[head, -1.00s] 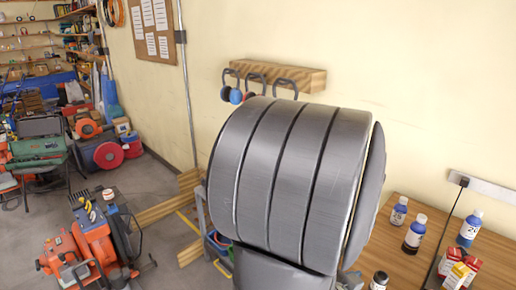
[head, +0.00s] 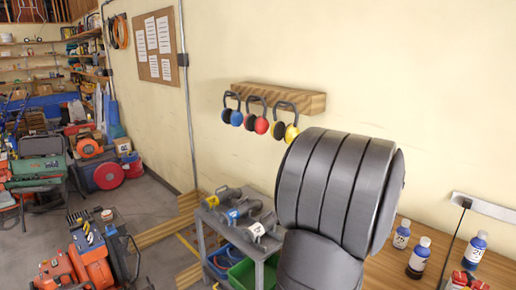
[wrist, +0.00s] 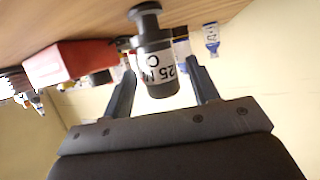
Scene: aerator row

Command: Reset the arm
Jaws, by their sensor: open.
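My gripper (wrist: 158,62) shows in the wrist view with its two dark fingers spread apart. A dark piece with a white label reading "25" (wrist: 155,65) appears between the fingers; I cannot tell whether it is between them or beyond them. The wrist picture is upside down, with the wooden tabletop (wrist: 60,20) at the top. A red box (wrist: 75,62) lies to the left of the fingers. In the head view my large grey arm link fills the centre right, and my gripper is hidden from that view.
Labelled bottles (head: 418,256) and red boxes (head: 466,282) stand on the wooden table (head: 385,272) at right. A grey cart (head: 208,238) holds several labelled tools. Ear defenders (head: 257,115) hang on a wooden wall rack (head: 285,98). Orange machines (head: 85,262) stand on the floor at left.

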